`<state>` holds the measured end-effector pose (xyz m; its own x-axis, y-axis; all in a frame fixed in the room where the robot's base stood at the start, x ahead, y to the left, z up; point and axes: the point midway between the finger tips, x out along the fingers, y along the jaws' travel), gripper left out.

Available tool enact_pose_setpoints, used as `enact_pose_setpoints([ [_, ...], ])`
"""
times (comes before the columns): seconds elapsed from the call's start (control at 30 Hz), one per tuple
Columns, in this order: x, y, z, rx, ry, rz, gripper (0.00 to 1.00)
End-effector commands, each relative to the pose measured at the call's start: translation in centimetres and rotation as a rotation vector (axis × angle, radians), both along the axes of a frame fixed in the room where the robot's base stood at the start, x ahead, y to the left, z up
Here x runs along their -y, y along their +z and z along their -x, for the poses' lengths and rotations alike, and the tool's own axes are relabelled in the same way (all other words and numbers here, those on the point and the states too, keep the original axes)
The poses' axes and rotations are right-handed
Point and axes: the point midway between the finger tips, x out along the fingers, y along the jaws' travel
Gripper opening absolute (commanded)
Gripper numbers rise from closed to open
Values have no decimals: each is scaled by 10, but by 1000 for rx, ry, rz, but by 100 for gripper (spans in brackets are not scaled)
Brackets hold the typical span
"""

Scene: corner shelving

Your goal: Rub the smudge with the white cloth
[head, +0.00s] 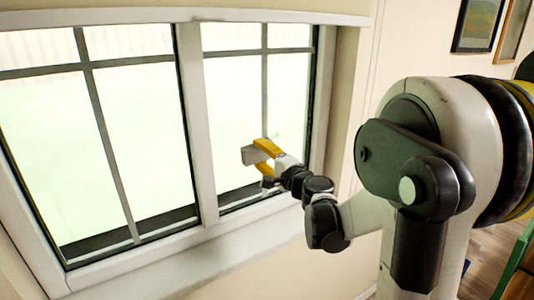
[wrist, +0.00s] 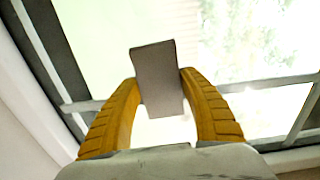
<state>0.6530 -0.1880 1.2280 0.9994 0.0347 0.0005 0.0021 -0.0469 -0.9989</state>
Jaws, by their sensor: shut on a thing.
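My gripper is shut on the cloth. I cannot tell whether the cloth touches the glass. I cannot make out the smudge in either view; the panes are very bright.
The window (head: 190,110) has white frames and thin dark bars across bright panes. A pale sill (head: 190,255) runs below it. Framed pictures (head: 478,22) hang on the wall at upper right. A green-edged wooden item (head: 515,262) stands at lower right.

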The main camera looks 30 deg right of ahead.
Motion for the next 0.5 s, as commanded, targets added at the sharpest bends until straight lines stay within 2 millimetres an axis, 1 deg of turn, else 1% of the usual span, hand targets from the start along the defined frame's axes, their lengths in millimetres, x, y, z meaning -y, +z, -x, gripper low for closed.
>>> enact_pose_setpoints([
  [0.07, -6, 0, 0, 0, 2, 0, 26],
  [0.2, -8, 3, 1, 0, 0, 0, 26],
  [0.5, -7, 26, -1, 0, 0, 0, 26],
])
